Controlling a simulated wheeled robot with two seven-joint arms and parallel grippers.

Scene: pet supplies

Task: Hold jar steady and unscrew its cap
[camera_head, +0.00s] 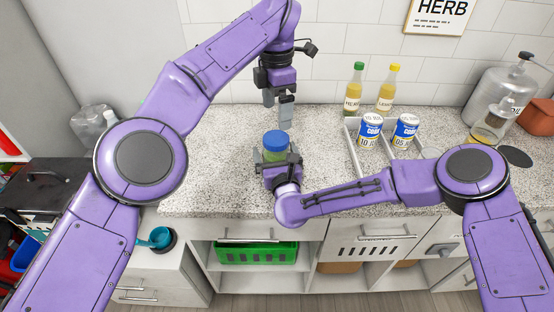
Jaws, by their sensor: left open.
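A jar (274,156) with a wide blue cap (275,140) stands upright on the speckled counter; its body shows green and its lower part is hidden by my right gripper. My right gripper (282,162) is at the front of the jar, its fingers around the body below the cap, and looks shut on it. My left gripper (278,100) points down above and slightly behind the cap. It is open and empty, apart from the cap.
Two bottles (354,88) and two white-and-blue cans (405,129) stand in or by a rack to the right. The counter (222,135) left of the jar is clear.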

